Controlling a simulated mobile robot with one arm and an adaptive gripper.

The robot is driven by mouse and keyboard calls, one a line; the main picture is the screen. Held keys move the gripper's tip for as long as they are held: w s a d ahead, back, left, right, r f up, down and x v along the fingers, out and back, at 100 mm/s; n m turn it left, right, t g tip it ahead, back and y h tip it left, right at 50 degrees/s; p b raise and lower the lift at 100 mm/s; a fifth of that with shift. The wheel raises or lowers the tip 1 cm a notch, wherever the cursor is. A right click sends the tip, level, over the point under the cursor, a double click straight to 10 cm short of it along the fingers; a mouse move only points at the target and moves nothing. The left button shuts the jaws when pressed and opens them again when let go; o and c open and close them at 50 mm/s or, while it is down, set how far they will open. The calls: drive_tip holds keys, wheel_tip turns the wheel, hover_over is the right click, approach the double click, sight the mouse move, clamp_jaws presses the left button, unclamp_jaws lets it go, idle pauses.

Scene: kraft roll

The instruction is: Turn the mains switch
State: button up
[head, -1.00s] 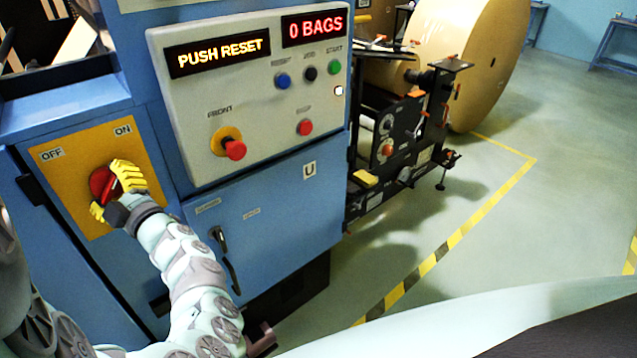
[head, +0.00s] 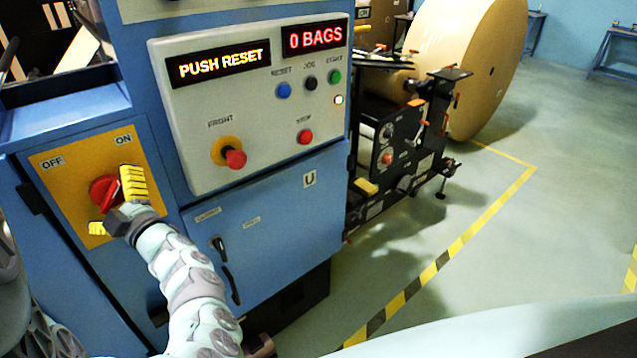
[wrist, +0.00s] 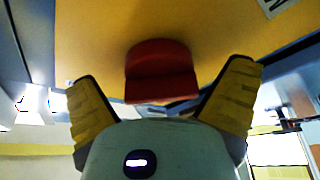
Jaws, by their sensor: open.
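The mains switch (head: 103,191) is a red rotary knob on a yellow plate (head: 72,165) at the left, with OFF and ON labels above it. Its handle points up toward the ON label (head: 123,140). My gripper (head: 118,203) is in front of the knob with its yellow fingers spread wide, one at the upper right and one at the lower left. In the wrist view the red knob (wrist: 161,72) lies between and beyond the two open fingers, with gaps on both sides. The knob's lower right is partly hidden by my gripper in the head view.
A grey control panel (head: 190,120) right of the switch has buttons and lit displays reading PUSH RESET and 0 BAGS. A blue cabinet door with a black handle (head: 224,262) is below it. A large kraft roll (head: 480,70) stands at the back; open floor lies to the right.

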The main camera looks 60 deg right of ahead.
drive_tip(key=shift+s, duration=0.1)
drive_tip(key=v, duration=1.2)
